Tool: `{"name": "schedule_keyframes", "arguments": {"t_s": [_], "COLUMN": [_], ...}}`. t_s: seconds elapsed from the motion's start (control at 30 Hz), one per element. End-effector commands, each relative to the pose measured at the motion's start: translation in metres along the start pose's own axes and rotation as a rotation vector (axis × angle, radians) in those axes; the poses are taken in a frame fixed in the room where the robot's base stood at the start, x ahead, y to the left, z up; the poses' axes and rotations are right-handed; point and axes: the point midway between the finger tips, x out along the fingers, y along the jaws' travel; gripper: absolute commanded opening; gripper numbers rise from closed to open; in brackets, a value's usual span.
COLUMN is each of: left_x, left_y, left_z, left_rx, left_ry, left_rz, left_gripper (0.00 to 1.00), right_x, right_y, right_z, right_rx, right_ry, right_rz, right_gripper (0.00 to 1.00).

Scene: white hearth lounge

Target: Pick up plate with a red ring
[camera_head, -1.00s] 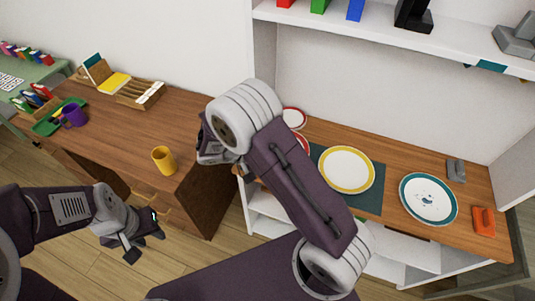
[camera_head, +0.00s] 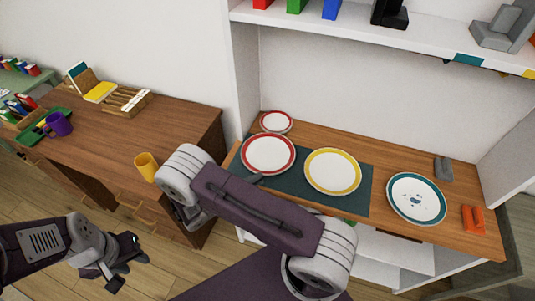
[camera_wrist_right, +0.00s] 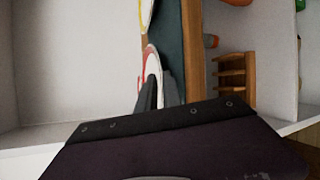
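A large white plate with a red ring (camera_head: 268,154) lies on the left of a dark green mat (camera_head: 290,188) on the wooden counter. A smaller red-ringed plate (camera_head: 276,122) stands behind it. My right gripper (camera_head: 254,179) is mostly hidden behind my right forearm; a grey tip shows at the large plate's front edge. In the right wrist view the gripper fingers (camera_wrist_right: 158,97) are at the rim of a red-ringed plate (camera_wrist_right: 152,63); whether they grip it is unclear. My left gripper (camera_head: 128,271) is open and empty, low at the left, away from the plates.
A yellow-ringed plate (camera_head: 333,171) is right of the large red-ringed plate on the mat. A teal-ringed plate (camera_head: 416,198) and an orange object (camera_head: 473,219) are farther right. A shelf (camera_head: 390,36) overhangs the counter. A yellow mug (camera_head: 146,166) stands on the desk.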

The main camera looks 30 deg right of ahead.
Motion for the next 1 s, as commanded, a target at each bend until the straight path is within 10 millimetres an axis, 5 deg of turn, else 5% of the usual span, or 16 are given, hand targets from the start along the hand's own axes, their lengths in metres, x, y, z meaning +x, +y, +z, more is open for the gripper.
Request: {"name": "schedule_keyframes", "arguments": {"t_s": [0.23, 0.43, 0.5, 1.0], "left_x": [-0.007, -0.006, -0.006, -0.006], "left_y": [0.0, 0.0, 0.0, 0.0], "left_z": [-0.001, -0.001, -0.001, -0.001], "left_rx": [0.0, 0.0, 0.0, 0.0], "left_ry": [0.0, 0.0, 0.0, 0.0], "left_rz": [0.0, 0.0, 0.0, 0.0], "left_gripper": [0.36, 0.36, 0.36, 0.36], "right_x": [0.034, 0.035, 0.035, 0.035], "right_y": [0.001, 0.001, 0.001, 0.001], "right_z": [-0.002, -0.002, -0.002, -0.002], "right_rx": [0.0, 0.0, 0.0, 0.0], "right_ry": [-0.003, -0.001, -0.001, -0.002], "right_rz": [0.0, 0.0, 0.0, 0.0], "right_gripper": [0.09, 0.09, 0.0, 0.0]}}
